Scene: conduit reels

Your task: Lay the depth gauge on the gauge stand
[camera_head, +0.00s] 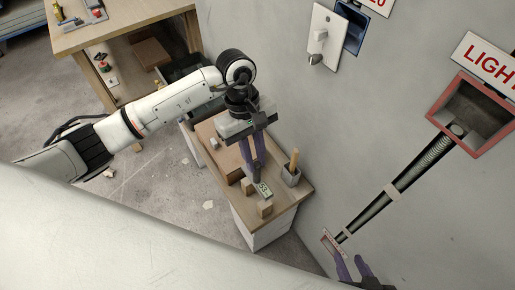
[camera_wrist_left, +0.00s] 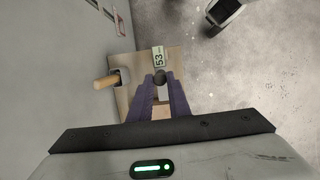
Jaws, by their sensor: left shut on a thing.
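The depth gauge (camera_head: 264,189), a small pale-green piece with a "53" display, is at the tips of my left gripper (camera_head: 257,178). The gripper points down and is shut on its dark round part. In the left wrist view the gauge (camera_wrist_left: 158,58) shows just beyond the fingertips (camera_wrist_left: 159,78). The gauge stand appears as wooden blocks (camera_head: 265,209) on the bench, close to the gauge. I cannot tell whether the gauge touches them.
The small wooden bench (camera_head: 289,203) stands against the grey wall. A grey cup (camera_head: 291,176) with a wooden handle sits near the gauge, on the wall side. A black conduit (camera_head: 402,183) runs along the wall to a red-framed box (camera_head: 440,113). Another workbench (camera_head: 130,14) stands further back.

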